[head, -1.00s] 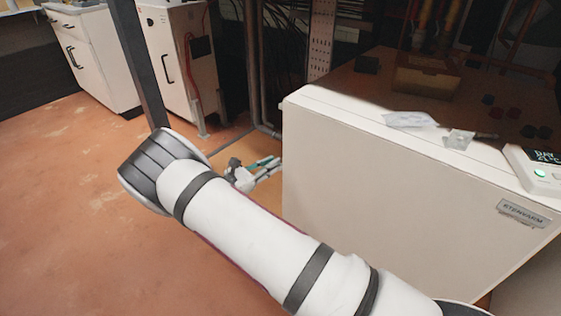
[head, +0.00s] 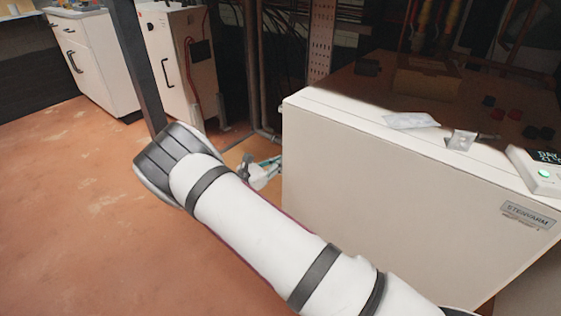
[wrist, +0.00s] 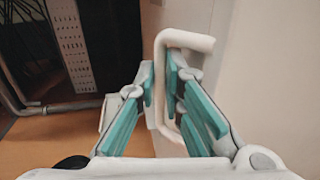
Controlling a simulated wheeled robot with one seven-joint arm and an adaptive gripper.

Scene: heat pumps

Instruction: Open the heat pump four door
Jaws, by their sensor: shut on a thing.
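A white heat pump unit (head: 400,190) with a STENVARM plate stands at the right in the head view. In the wrist view a white panel (wrist: 270,70) fills the right side, with a vertical seam to its left. A pale bracket-shaped handle (wrist: 186,40) stands out from the white surface near this seam. My gripper (wrist: 162,75), with teal finger pads, is shut on the handle, one finger on each side of its upright bar. In the head view my gripper (head: 262,172) is at the unit's left edge, partly hidden by it. I cannot tell whether the door stands ajar.
A control box (head: 540,172) with a green light, and small clear packets (head: 411,120), lie on the unit's top. A dark post (head: 135,65) rises behind my arm. White cabinets (head: 95,60) stand at the back left. The orange floor at the left is clear.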

